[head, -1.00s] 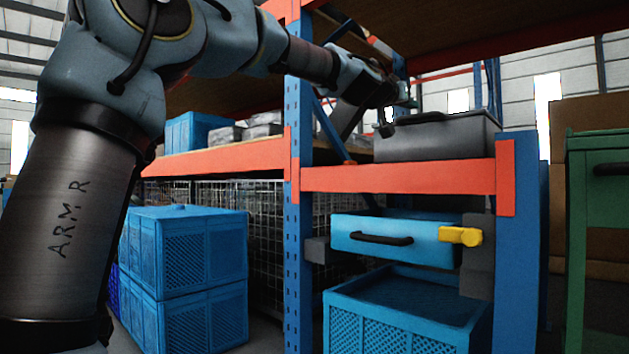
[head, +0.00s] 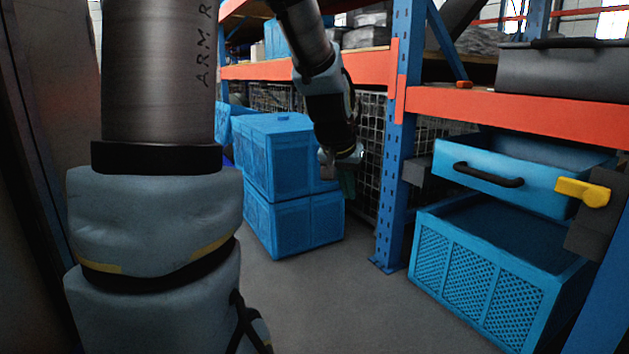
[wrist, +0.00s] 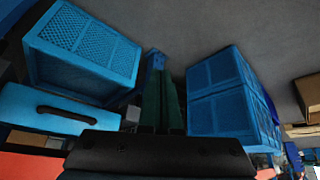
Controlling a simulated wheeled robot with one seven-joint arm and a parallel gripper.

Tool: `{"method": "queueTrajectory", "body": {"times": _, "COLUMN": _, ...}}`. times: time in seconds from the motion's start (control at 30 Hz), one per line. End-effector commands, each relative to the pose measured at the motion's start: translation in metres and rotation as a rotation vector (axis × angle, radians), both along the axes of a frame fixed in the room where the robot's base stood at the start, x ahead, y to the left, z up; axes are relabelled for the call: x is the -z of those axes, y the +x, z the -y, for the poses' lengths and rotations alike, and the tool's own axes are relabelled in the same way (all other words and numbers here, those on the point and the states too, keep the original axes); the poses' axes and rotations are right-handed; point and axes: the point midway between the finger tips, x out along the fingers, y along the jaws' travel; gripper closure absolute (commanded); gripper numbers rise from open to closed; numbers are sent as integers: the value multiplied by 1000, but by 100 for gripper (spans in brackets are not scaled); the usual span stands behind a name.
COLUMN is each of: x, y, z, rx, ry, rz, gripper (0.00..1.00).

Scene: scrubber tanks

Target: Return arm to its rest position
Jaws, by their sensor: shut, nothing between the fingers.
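My arm reaches down from the top of the head view, in front of the rack. My gripper (head: 347,180) hangs low at its end, between the stacked blue crates and the rack's blue upright. In the wrist view its two dark green fingers (wrist: 162,100) lie close together, shut with nothing held. The gripper looks apart from everything around it, though its tips are dark and small in the head view.
Stacked blue crates (head: 290,185) stand left of the gripper. The blue upright (head: 398,150) is at its right. A blue drawer (head: 520,178) with a black handle and yellow latch (head: 583,191) sits above an open blue crate (head: 490,275). A grey case (head: 562,72) rests on the shelf. The floor (head: 330,290) is clear.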

Motion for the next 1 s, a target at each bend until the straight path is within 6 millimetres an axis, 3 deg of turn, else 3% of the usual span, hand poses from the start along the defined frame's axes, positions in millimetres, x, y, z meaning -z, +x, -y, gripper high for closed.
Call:
{"method": "queueTrajectory", "body": {"times": 0.03, "x": 2, "y": -19, "z": -29, "rx": -51, "ry": 27, "rz": -60, "gripper": 100}}
{"method": "queueTrajectory", "body": {"times": 0.1, "x": 15, "y": -45, "z": -62, "rx": -119, "ry": 57, "rz": -136, "gripper": 100}}
{"method": "queueTrajectory", "body": {"times": 0.33, "x": 36, "y": -138, "z": -143, "rx": -316, "ry": 120, "rz": -361, "gripper": 100}}
{"method": "queueTrajectory", "body": {"times": 0.67, "x": -55, "y": -135, "z": -141, "rx": -315, "ry": 119, "rz": -358, "gripper": 100}}
{"method": "queueTrajectory", "body": {"times": 1.0, "x": -163, "y": -135, "z": -141, "rx": -313, "ry": 119, "rz": -356, "gripper": 100}}
